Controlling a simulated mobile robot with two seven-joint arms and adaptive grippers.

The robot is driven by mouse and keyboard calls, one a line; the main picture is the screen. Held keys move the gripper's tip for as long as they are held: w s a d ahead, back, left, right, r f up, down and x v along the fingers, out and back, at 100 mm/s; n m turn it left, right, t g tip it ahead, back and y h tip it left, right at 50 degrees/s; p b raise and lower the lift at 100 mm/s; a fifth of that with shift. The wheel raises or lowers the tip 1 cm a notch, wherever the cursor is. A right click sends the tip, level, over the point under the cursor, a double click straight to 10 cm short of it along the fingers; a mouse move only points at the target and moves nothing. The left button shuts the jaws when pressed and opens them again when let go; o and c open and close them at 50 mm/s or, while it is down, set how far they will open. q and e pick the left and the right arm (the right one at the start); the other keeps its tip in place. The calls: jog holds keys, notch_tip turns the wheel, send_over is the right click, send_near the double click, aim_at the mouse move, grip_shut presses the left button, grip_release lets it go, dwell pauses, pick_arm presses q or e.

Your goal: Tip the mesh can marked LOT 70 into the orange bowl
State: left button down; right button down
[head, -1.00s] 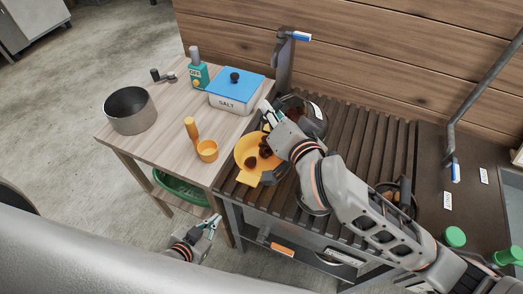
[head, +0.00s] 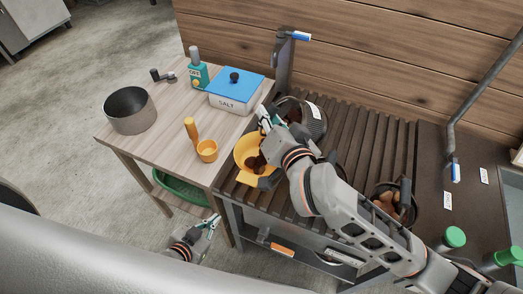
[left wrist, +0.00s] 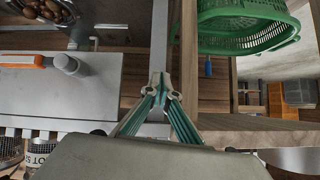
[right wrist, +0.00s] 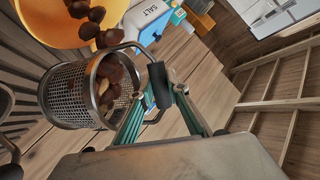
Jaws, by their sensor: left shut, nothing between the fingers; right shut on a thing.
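My right gripper (head: 267,122) is shut on the black handle grip of a mesh can (head: 316,122), held tilted beside and above the orange bowl (head: 243,146). The can's white label is too small to read. In the right wrist view, the mesh can (right wrist: 72,98) still has several chestnuts inside its mouth. Several more chestnuts show over the orange bowl (right wrist: 40,18) there; whether all rest in it I cannot tell. The head view shows brown chestnuts (head: 256,163) in the bowl. My left gripper (head: 214,222) is shut and empty, low in front of the table.
Another container of chestnuts (head: 386,203) stands on the dark slatted rack (head: 350,130), partly behind my arm. A green basket (head: 180,188) sits below.

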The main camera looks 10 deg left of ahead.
pick_arm(q)
jog(key=shift+d, duration=0.25)
pick_arm(e)
jog(key=shift+s+a+f, duration=0.1)
jog(key=shift+a+f, duration=0.05)
pick_arm(q)
jog(key=shift+w+a+b, duration=0.1)
jog(key=shift+w+b, duration=0.15)
jog(key=shift+b, duration=0.25)
pick_arm(e)
jog(key=shift+s+a+f+n, duration=0.15)
jog(key=shift+f+n, duration=0.1)
jog(key=shift+n, duration=0.15)
